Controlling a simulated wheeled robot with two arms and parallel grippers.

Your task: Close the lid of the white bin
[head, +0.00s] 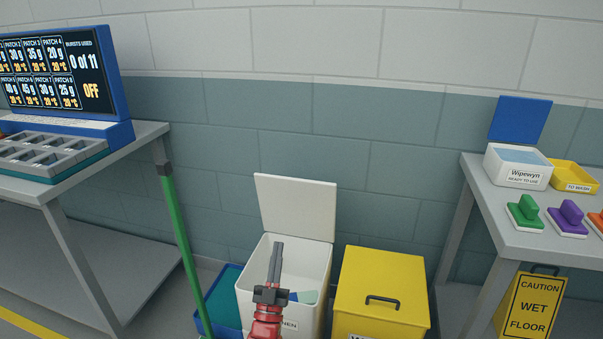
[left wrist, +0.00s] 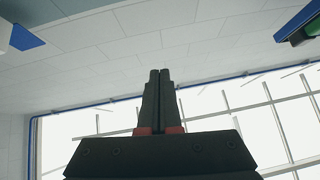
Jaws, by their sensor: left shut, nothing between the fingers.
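The white bin (head: 318,262) stands on the floor against the wall in the head view. Its white lid (head: 295,205) is up, tilted back toward the wall. Some blue and greenish pieces lie inside the bin. My left gripper (head: 276,248) is in front of the bin's opening in the picture, pointing up, and hides part of the bin's front and label. Its fingers are shut with nothing between them; they also show together in the left wrist view (left wrist: 159,75), against wall and ceiling. I cannot tell whether it touches the bin. My right gripper is not in view.
A yellow bin (head: 385,285) with a black handle stands just right, its lid down. A blue container (head: 224,300) and a green pole (head: 182,245) are left. Tables stand at both sides; a wet floor sign (head: 530,305) is at lower right.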

